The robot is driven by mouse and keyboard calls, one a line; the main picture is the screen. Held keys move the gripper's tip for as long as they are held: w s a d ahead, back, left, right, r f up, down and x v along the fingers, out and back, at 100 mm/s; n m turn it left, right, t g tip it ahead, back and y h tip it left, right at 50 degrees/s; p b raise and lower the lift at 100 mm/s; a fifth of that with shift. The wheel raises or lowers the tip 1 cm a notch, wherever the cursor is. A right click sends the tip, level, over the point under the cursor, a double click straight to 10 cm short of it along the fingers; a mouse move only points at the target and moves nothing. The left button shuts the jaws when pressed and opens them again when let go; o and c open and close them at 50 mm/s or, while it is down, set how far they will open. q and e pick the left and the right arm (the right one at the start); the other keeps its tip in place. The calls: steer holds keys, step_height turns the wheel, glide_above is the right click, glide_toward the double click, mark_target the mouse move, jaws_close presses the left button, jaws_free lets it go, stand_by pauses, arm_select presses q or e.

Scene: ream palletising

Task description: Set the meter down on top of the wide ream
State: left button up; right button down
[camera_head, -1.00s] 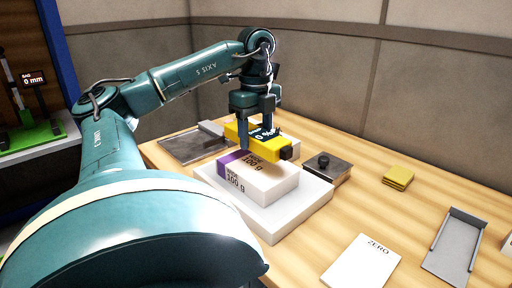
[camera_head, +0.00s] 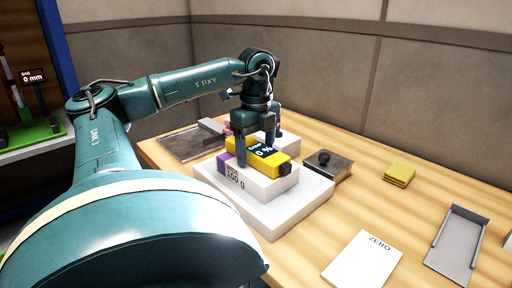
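The yellow meter (camera_head: 268,160), with a dark display reading 0 %, lies flat on the white ream (camera_head: 268,184) with a purple end and "100 g" on its side. The ream rests on a broad white slab (camera_head: 290,215). My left gripper (camera_head: 256,155) is above the ream with its fingers apart on either side of the meter. The near finger stands in front of the meter and reaches down past it over the ream's near side. The far finger is partly hidden behind the meter. My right gripper does not show.
A dark plate with a black knob (camera_head: 325,166) stands right of the slab. A yellow pad (camera_head: 399,174), a ZERO card (camera_head: 362,262) and a grey metal tray (camera_head: 456,246) lie farther right. A grey flat tray (camera_head: 188,146) is at back left. Bare wood lies between them.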

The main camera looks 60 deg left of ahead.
mark_target(256, 147)
arm_select(q)
steer(key=shift+o, duration=0.3)
steer(key=shift+r, duration=0.5)
step_height(256, 147, up, 11)
steer(key=p, duration=0.5)
steer(key=shift+r, duration=0.15)
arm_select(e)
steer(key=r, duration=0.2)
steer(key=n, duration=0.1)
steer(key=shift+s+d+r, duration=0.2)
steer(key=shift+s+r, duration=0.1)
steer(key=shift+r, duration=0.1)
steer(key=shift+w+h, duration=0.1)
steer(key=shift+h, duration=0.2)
